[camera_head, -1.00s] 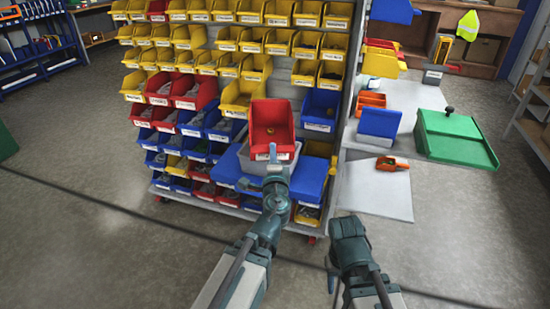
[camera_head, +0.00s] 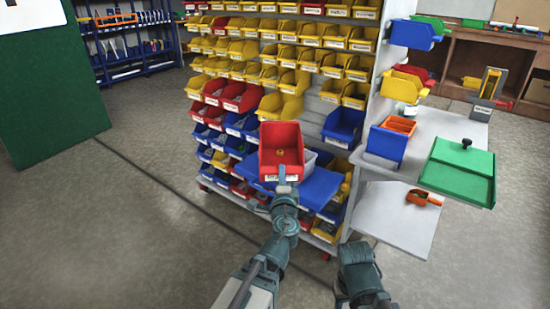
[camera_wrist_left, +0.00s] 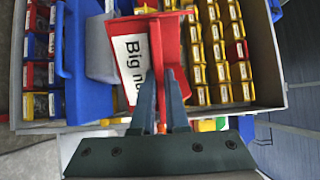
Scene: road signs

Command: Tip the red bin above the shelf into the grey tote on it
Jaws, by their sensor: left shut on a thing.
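My left gripper (camera_head: 286,182) is shut on the front of the red bin (camera_head: 281,140), whose open top faces me; a small yellowish spot shows inside it. The bin also shows in the left wrist view (camera_wrist_left: 172,42), with a white label partly hidden by the fingers. The grey tote (camera_head: 309,161) is mostly hidden behind the bin, with only its right part showing in the head view. It also shows in the left wrist view (camera_wrist_left: 98,48), beside the bin. The blue shelf (camera_head: 322,190) extends below the tote. My right gripper's fingers are not visible.
A rack with rows of yellow bins (camera_head: 292,80), plus red and blue ones, stands directly behind. To the right are a blue box (camera_head: 387,144), a green lidded box (camera_head: 460,170) and an orange scoop (camera_head: 420,197). Open floor (camera_head: 130,220) lies to the left.

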